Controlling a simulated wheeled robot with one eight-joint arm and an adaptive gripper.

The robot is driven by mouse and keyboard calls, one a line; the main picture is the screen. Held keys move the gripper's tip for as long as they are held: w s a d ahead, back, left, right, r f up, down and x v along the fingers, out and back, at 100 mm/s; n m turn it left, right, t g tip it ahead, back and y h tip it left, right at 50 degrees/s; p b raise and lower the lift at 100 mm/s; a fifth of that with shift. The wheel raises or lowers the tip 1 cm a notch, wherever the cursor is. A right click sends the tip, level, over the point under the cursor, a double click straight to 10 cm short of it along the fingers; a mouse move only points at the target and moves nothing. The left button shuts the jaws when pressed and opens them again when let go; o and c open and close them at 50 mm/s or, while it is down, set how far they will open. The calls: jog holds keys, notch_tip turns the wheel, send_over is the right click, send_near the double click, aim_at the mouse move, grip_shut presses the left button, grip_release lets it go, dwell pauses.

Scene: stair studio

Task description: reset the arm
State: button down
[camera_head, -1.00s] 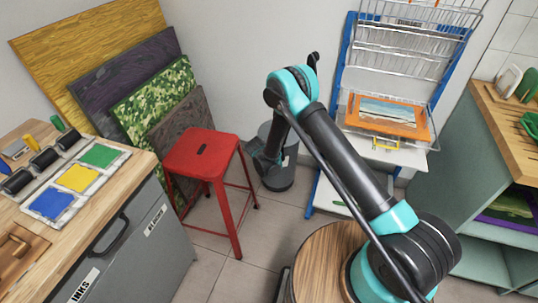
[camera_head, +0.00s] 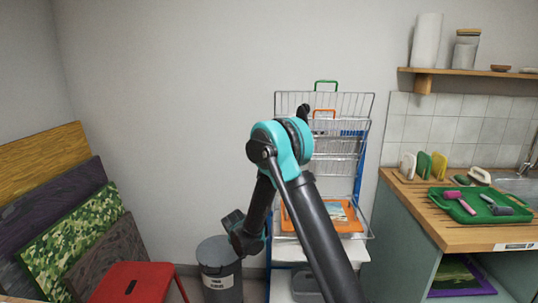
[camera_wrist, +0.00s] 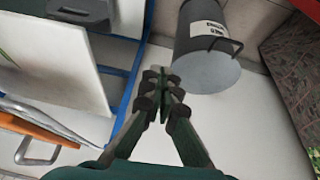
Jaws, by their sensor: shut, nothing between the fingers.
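My gripper (camera_wrist: 160,84) shows in the wrist view with its two fingers together at the tips and nothing between them. In the head view my arm rises from the bottom, bends at a teal joint and hangs down to the left. The gripper's fingertips are hidden there. The dark wrist end is seen close to the grey bin (camera_head: 222,284), in front of or above it; I cannot tell the gap.
A red stool (camera_head: 130,285) and leaning boards (camera_head: 60,242) are at left. A wooden counter (camera_head: 440,236) with a green tray (camera_head: 480,204) is at right. The wall above is clear.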

jog(key=s+d+r, duration=0.6)
jog(key=d+r, duration=0.1)
jog(key=d, duration=0.3)
jog(key=s+d+r, duration=0.6)
jog(key=d+r, duration=0.1)
jog(key=d, duration=0.3)
jog(key=s+d, duration=0.5)
jog(key=s, duration=0.4)
jog(key=s+d+g, duration=0.1)
jog(key=s+d, duration=0.4)
jog(key=s, duration=0.4)
jog(key=shift+s+y, duration=0.3)
jog(key=shift+s, duration=0.05)
jog(key=shift+r, duration=0.1)
